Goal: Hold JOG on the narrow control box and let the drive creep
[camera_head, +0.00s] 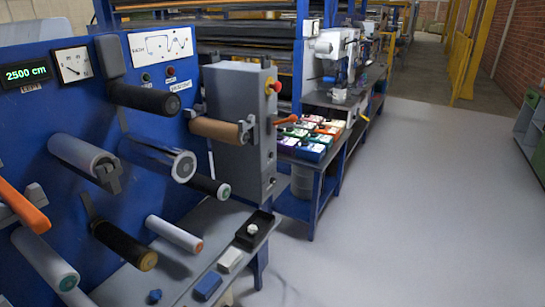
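A tall, narrow grey box (243,150) stands at the right end of the blue roller panel (85,115). A red knob on a yellow base (274,87) is on its upper right side, with an orange-tipped lever (285,120) below. Small dark controls sit low on its right face; I cannot read a JOG label. Grey, black and brown rollers stick out of the panel, including a brown roller (215,129) in front of the box. A green display (25,73) reads 2500 cm beside a dial gauge (74,65). Neither of my grippers is in view.
A low grey shelf (180,285) below the panel carries a black tray with a white knob (254,230), a white block (231,260) and a blue block (208,286). Colourful boxes (308,135) lie on a bench behind. The grey floor (410,220) at right is clear.

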